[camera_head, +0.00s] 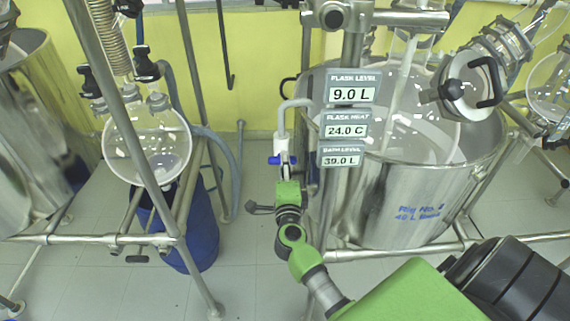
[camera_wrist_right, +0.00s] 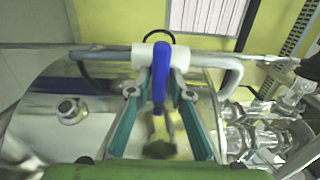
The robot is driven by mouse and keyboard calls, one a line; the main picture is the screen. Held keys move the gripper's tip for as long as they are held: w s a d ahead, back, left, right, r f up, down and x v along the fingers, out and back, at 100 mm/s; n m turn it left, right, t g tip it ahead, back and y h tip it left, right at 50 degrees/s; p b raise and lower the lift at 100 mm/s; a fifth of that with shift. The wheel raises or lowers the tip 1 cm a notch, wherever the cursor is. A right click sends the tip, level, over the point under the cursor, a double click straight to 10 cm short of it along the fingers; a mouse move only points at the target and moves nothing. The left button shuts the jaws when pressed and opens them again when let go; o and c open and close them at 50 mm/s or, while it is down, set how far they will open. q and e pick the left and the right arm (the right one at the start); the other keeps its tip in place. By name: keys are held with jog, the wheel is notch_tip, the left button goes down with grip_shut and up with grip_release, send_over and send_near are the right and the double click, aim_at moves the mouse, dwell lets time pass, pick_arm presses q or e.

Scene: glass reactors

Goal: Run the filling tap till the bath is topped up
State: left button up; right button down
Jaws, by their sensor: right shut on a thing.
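The bath (camera_head: 375,205) is a shiny metal vessel at right of centre in the head view, with blue lettering and a glass flask (camera_head: 425,115) inside. Its bath level sign (camera_head: 340,155) reads 39.0 L. The filling tap (camera_head: 281,143) is a white fitting with a blue handle at the bath's left side, under a bent grey pipe. In the right wrist view the blue handle (camera_wrist_right: 161,70) stands between the teal fingers. My right gripper (camera_head: 286,178), also in the wrist view (camera_wrist_right: 160,95), is shut on the handle. My left gripper is not in view.
Signs above read flask level 9.0 L (camera_head: 352,92) and flask heat 24.0 C (camera_head: 346,128). Metal frame poles (camera_head: 322,215) stand close beside my right arm. A round glass flask (camera_head: 147,145) and a blue drum (camera_head: 195,230) stand at left. Open floor lies between.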

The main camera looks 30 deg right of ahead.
jog(key=shift+f, duration=0.1)
jog(key=c, duration=2)
grip_release()
jog(key=shift+o, duration=0.2)
jog(key=shift+s, duration=0.1)
jog(key=v, duration=1.2)
jog(key=shift+o, duration=0.4)
